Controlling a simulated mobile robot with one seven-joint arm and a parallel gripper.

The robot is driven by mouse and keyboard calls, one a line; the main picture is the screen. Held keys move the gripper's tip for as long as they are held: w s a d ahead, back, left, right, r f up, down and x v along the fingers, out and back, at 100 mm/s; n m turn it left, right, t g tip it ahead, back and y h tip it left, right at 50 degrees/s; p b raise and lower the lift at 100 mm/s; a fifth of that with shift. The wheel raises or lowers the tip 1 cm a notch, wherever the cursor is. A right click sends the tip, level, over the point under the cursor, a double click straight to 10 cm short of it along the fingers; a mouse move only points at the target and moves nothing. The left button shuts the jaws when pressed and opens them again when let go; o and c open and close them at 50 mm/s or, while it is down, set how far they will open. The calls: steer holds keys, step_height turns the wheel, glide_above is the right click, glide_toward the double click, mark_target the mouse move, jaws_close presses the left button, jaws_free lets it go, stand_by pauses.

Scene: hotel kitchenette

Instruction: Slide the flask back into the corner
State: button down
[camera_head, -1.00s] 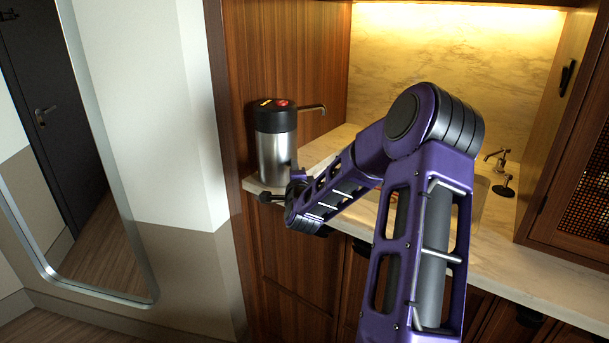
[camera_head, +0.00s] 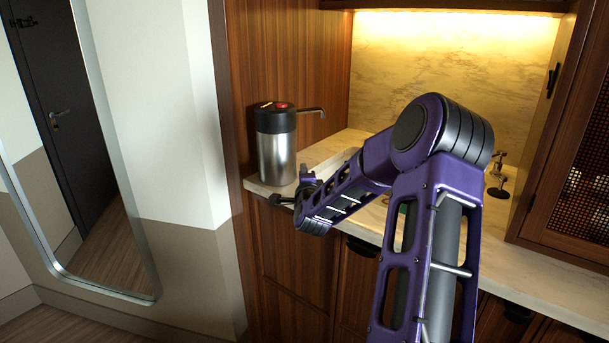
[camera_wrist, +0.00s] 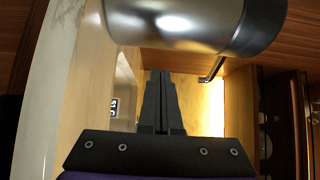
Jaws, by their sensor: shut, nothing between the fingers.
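The flask (camera_head: 276,157) is a steel cylinder with a black top, a red button and a thin spout pointing right. It stands upright near the left end of the marble counter, beside the wooden side panel. My gripper (camera_head: 281,199) is at the counter's front edge, just in front of the flask's base. In the wrist view the flask (camera_wrist: 178,22) lies across the top of the picture, and my gripper (camera_wrist: 161,72) shows its fingers together and empty, with the tips close to the flask's body. I cannot tell whether they touch it.
The marble counter (camera_head: 340,146) runs right, with bare room to the right of the flask. The wooden side panel (camera_head: 300,65) bounds it at left. A dark tap (camera_head: 497,160) stands further right by the sink, which my arm largely hides. A mirror (camera_head: 95,200) is at far left.

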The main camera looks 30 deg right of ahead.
steer(key=v, duration=0.9)
steer(key=shift+s+a, duration=0.25)
steer(key=shift+s, duration=0.05)
